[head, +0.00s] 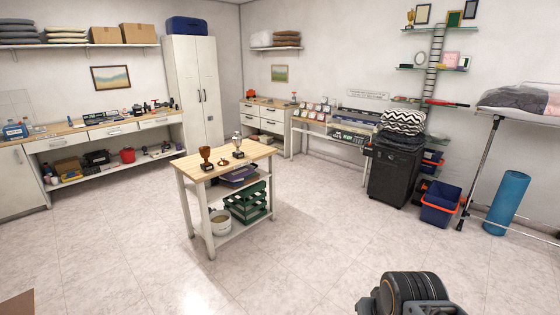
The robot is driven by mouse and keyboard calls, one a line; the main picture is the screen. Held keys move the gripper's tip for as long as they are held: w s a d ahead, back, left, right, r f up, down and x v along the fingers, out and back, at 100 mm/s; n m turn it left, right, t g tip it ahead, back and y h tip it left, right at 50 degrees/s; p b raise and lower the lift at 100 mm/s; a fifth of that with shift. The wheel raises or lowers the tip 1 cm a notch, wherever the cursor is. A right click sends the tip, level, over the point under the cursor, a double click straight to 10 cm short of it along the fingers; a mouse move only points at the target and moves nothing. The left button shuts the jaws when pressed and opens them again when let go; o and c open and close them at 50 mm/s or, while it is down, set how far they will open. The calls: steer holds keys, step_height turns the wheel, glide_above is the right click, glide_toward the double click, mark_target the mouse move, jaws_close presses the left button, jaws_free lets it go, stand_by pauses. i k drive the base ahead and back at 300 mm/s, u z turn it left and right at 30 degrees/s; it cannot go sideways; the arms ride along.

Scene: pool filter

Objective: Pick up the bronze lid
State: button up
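A small bronze piece that looks like the bronze lid (223,162) lies on the wooden top of the narrow table (192,169) in the middle of the room. It is too small to make out in detail. A bronze trophy cup (205,155) on a dark base stands just left of it. A silver trophy (238,147) stands just right of it. Part of my arm shows at the bottom right of the head view, well apart from the table. My gripper's fingers are not in view.
The table's lower shelf holds a green crate (247,203) and a white pot (221,223). Open tiled floor (290,255) lies in front of the table. A black wheeled bin (395,177), a blue bucket (440,207) and a blue roll (507,203) stand at the right.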

mark_target(223, 162)
steer(key=u, duration=0.25)
steer(key=i, duration=2.85)
steer(key=u, duration=1.2)
steer(key=i, duration=1.7)
steer(key=u, duration=0.5)
